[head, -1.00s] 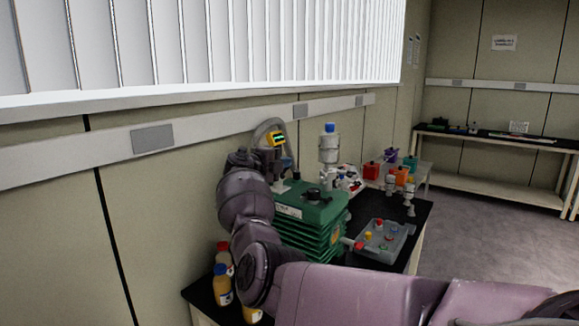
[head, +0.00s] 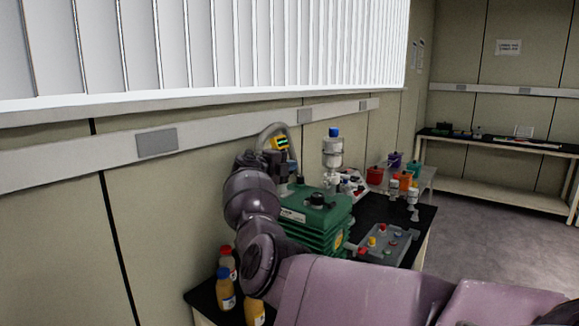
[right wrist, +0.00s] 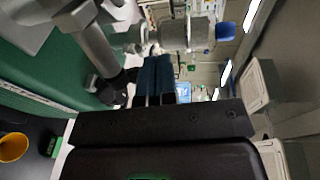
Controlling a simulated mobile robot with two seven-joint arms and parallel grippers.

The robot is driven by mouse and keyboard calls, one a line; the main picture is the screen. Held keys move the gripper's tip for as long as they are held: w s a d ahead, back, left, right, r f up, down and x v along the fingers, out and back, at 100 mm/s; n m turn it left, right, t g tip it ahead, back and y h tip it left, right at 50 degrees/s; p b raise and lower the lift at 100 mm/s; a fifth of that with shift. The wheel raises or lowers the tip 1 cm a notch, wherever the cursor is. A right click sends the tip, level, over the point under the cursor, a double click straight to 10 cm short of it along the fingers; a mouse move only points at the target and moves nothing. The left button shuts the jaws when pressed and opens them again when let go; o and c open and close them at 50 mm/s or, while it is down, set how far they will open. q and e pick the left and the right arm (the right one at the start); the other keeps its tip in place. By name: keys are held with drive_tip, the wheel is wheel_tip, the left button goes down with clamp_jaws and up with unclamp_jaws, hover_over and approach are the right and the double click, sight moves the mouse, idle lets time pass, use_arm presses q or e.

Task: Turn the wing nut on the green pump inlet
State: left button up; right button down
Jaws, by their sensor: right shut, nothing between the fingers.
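The green pump (head: 318,222) stands on the black bench, partly hidden behind my right arm. In the right wrist view its green side (right wrist: 35,60) fills the left. A grey inlet pipe (right wrist: 98,45) runs down to a dark clamp-like part (right wrist: 113,88) beside my fingers; I cannot make out the wing nut's wings clearly. My right gripper (right wrist: 154,72) has its blue fingers together, with nothing between them. In the head view the right gripper (head: 290,166) is behind the pump's top, near the wall, its fingertips hard to see. My left gripper is not in view.
A clear and white vessel with a blue cap (head: 333,150) rises behind the pump; it shows close to my fingers in the right wrist view (right wrist: 190,34). Bottles (head: 226,288) stand at the bench's left end. A grey tray (head: 396,243) lies right of the pump.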

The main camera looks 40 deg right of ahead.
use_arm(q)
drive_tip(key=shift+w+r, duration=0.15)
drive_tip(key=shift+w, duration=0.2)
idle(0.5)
